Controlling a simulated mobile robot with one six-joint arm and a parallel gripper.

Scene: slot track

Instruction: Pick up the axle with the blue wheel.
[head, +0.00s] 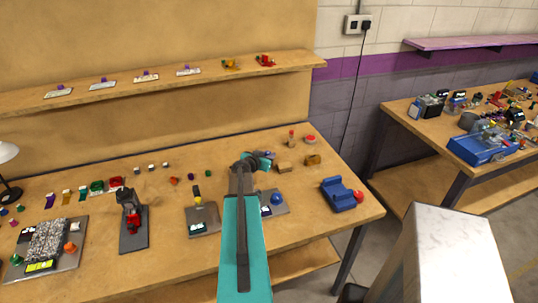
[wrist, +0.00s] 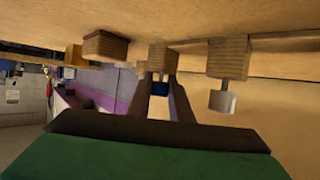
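A plain wooden block (wrist: 105,45) is left of the blue wheel. In the head view, wooden blocks (head: 284,168) lie right of my gripper. A dark blue cradle (head: 338,195) stands at the table's right. A shelf (head: 200,80) runs along the wall above.

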